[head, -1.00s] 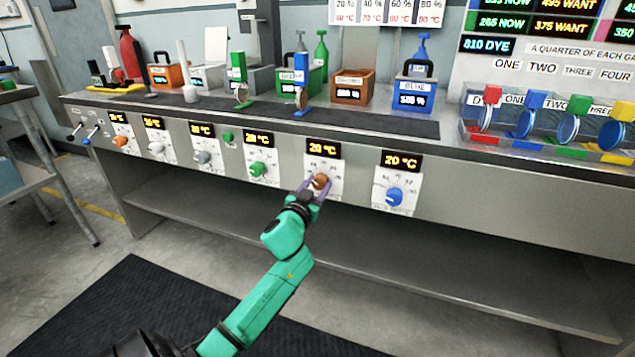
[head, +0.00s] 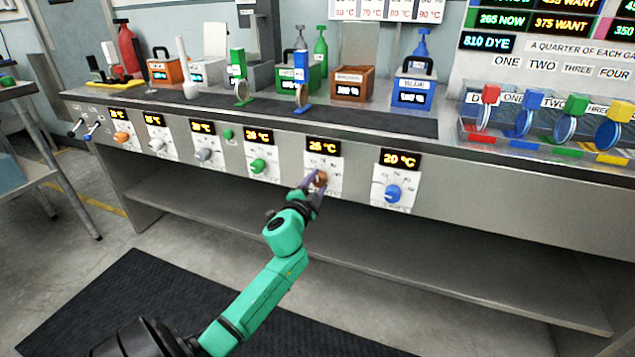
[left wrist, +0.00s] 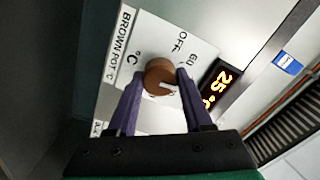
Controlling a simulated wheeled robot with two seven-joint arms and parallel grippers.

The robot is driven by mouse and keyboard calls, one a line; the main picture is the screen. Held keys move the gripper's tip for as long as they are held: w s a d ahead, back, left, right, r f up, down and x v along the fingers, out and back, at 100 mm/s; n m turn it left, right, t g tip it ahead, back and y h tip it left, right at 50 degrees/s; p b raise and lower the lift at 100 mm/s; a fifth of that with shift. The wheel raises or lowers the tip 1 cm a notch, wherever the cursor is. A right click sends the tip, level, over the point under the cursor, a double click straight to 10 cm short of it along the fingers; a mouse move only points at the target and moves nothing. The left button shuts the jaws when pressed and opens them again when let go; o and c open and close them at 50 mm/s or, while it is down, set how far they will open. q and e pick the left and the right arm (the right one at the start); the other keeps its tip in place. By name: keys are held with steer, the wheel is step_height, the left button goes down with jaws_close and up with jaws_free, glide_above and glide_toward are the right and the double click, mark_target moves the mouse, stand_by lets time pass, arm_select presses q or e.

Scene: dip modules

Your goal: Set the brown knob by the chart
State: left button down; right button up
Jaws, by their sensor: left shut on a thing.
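The brown knob (head: 319,178) sits on a white dial plate on the front of the bench. It also shows in the left wrist view (left wrist: 160,76), where the plate (left wrist: 122,58) reads BROWN POT. My left gripper (head: 316,184) is shut on the knob, with one purple finger on each side of it. The display (head: 323,146) above the knob reads 25 °C, and it shows in the left wrist view (left wrist: 217,88). The chart (head: 387,10) of percentages and temperatures hangs on the wall, cut off at the top. My right gripper is not in view.
The blue knob (head: 393,194) is to the right, under a 20 °C display. The green knob (head: 258,166) and several others are to the left. The brown pot (head: 352,88) stands on the bench above. An open shelf (head: 430,255) runs below the panel.

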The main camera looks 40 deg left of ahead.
arm_select(q)
steer(key=shift+f+m, duration=0.15)
steer(key=shift+m, duration=0.35)
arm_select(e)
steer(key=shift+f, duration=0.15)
arm_select(q)
steer(key=shift+c, duration=1.5)
jaws_free()
steer(key=v, duration=1.4)
steer(key=shift+s+p, duration=0.3)
steer(key=shift+p, duration=0.05)
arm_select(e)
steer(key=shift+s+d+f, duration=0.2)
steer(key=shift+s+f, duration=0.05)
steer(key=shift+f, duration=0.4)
arm_select(q)
steer(key=shift+d, duration=0.15)
